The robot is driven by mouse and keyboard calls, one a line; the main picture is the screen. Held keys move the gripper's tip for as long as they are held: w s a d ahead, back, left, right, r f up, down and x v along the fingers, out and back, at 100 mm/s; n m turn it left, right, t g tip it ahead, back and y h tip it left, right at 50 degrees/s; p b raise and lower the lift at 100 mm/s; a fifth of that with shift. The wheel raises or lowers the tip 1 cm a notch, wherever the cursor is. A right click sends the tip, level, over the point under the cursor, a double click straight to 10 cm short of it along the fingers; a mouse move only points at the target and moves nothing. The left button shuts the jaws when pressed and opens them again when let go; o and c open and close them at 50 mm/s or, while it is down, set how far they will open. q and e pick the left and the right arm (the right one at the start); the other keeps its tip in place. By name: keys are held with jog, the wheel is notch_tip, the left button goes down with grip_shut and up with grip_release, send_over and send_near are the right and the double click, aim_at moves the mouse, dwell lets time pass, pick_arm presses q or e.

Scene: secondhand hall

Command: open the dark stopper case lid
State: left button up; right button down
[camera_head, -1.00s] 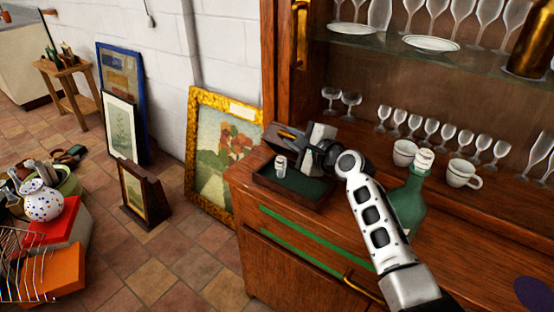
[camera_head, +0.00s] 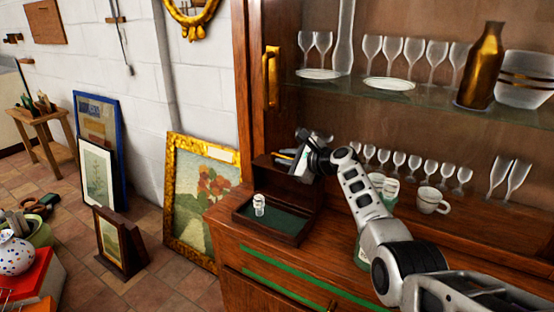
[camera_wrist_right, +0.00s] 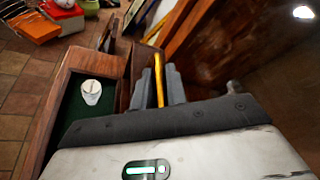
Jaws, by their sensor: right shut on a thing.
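The dark wooden stopper case (camera_head: 262,231) stands on the cabinet counter, with a green-lined inside that shows. A small clear-and-white stopper (camera_head: 259,204) stands in it; it also shows in the wrist view (camera_wrist_right: 91,92). The lid (camera_head: 292,187) is raised along the back of the case, roughly upright. My right gripper (camera_head: 298,158) is at the lid's top edge. In the wrist view its fingers (camera_wrist_right: 159,82) are closed around a thin yellow bar, which looks like the lid's tab. The exact contact is partly hidden. My left gripper is not in view.
A green bottle (camera_head: 362,252) stands right of the case, mostly hidden behind my right arm. A white cup (camera_head: 431,201) and several small glasses (camera_head: 415,165) stand behind the arm. A glass shelf with glassware is above. Framed pictures (camera_head: 199,190) lean on the wall at left.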

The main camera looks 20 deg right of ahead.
jog(key=shift+f, duration=0.1)
jog(key=c, duration=1.6)
grip_release()
jog(key=shift+o, duration=0.2)
jog(key=shift+r, duration=0.45)
notch_tip(320, 180, up, 3)
jog(key=shift+f+p, duration=0.1)
jog(key=shift+p, duration=0.45)
jog(key=s+a+r+p, duration=0.1)
jog(key=s+a+r, duration=0.3)
jog(key=s+r, duration=0.5)
jog(key=s, duration=0.4)
jog(key=shift+s+a+r, duration=0.15)
